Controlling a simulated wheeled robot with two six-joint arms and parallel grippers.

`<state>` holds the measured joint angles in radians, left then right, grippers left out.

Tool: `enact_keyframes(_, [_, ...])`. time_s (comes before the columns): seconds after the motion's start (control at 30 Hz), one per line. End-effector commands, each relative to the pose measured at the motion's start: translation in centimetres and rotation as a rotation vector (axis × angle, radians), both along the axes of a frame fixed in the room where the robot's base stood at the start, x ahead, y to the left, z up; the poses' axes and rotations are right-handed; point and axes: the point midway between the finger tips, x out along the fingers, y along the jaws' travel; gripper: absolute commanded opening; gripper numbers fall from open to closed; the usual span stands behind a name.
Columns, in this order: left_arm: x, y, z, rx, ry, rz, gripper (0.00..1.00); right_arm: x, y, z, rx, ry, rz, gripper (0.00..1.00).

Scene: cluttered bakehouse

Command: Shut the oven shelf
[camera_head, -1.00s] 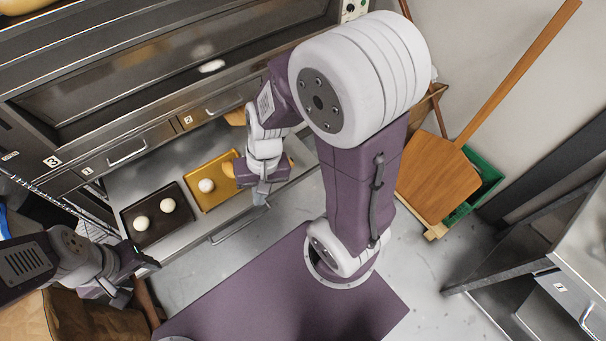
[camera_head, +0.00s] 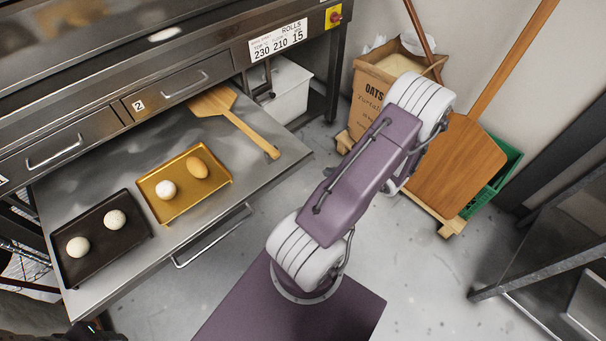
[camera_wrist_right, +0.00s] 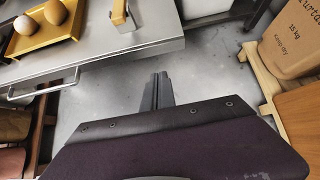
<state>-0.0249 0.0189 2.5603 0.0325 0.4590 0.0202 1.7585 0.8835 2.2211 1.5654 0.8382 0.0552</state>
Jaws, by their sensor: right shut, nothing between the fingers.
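The oven shelf (camera_head: 225,185) is a steel sheet pulled out below the oven's drawer fronts, with a bar handle (camera_head: 213,237) along its front edge. The shelf (camera_wrist_right: 100,58) and handle (camera_wrist_right: 42,86) also show at upper left in the right wrist view. My right gripper (camera_wrist_right: 157,88) is shut and empty, over the floor in front of the shelf and apart from the handle.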

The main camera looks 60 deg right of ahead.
Motion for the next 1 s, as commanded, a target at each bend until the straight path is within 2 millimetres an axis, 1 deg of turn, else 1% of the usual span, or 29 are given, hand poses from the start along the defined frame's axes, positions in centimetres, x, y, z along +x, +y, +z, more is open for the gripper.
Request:
enact_keyframes(0.03, [0.0,0.0,-0.3,0.0,-0.001,0.0,0.52,-0.6,-0.2,-0.3,-0.002,0.0,-0.017,0.0])
enact_keyframes(0.1, [0.0,0.0,-0.1,0.0,-0.001,0.0,0.52,-0.7,-0.3,-0.1,-0.002,0.001,-0.022,0.0])
enact_keyframes(0.17, [0.0,0.0,-0.1,0.0,-0.001,0.0,0.52,-0.6,-0.3,-0.1,-0.002,0.001,-0.019,0.0])
enact_keyframes(0.27, [0.0,0.0,-0.4,0.0,-0.001,0.0,0.52,0.0,-0.4,-0.7,-0.002,0.001,-0.018,0.0])
enact_keyframes(0.37, [0.0,0.0,-1.1,0.0,-0.001,0.0,0.52,1.3,-0.6,-2.0,-0.001,0.0,-0.014,0.0])
enact_keyframes(0.7, [0.0,0.0,-3.0,0.0,0.0,0.0,0.52,6.7,-1.9,-6.9,-0.003,0.002,-0.013,0.0])
enact_keyframes(0.83, [0.0,0.0,-3.0,0.0,0.0,0.0,0.52,8.8,-2.5,-6.7,-0.006,0.001,-0.012,0.0])
enact_keyframes(1.0, [0.0,0.0,-3.1,0.0,-0.001,0.0,0.52,10.2,-2.9,-6.6,-0.004,0.002,-0.015,0.0])
